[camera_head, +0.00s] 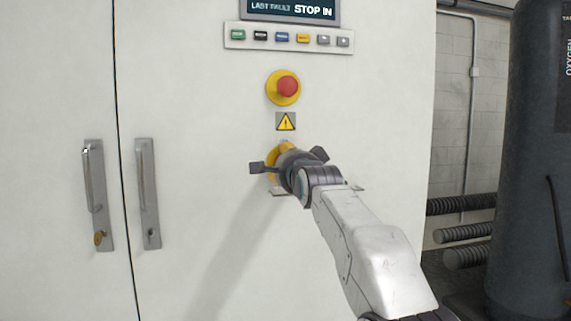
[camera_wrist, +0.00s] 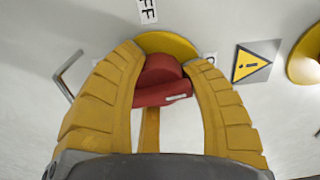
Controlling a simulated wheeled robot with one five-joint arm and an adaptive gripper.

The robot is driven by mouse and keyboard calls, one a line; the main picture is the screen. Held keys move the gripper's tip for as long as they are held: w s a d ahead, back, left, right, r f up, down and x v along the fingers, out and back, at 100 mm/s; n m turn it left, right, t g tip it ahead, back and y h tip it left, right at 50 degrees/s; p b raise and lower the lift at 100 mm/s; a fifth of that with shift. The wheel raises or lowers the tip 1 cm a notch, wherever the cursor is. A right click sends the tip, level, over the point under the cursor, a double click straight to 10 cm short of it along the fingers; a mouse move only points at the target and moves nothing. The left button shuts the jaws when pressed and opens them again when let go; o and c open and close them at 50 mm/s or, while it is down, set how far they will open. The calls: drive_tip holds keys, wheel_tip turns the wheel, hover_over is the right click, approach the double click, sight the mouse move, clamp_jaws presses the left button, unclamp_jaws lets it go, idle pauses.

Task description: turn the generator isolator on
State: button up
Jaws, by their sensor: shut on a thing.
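The isolator is a red rotary knob (camera_wrist: 160,85) on a round yellow plate (camera_wrist: 168,43), seen in the wrist view. A white mark on the knob's bar lies towards its right end in that view. A label ending in "FF" (camera_wrist: 148,10) is above the plate there, and another label at the plate's right is mostly hidden by a finger. My gripper (camera_wrist: 165,72) has its yellow fingers closed on the knob, one on each side. In the head view my gripper (camera_head: 288,165) covers the knob, and only the yellow plate's edge (camera_head: 271,163) shows.
A yellow warning sign (camera_head: 286,122) and a red emergency stop button (camera_head: 287,87) are just above my gripper on the white cabinet. Door handles (camera_head: 147,192) stick out at left. A dark cylinder (camera_head: 530,160) and ribbed hoses (camera_head: 462,205) are at right.

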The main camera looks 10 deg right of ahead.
drive_tip(key=shift+w+f, duration=0.1)
drive_tip(key=shift+f, duration=0.15)
drive_tip(key=o, duration=1)
drive_tip(key=shift+o, duration=1)
drive_tip(key=shift+r, duration=0.15)
drive_tip(key=s, duration=1.2)
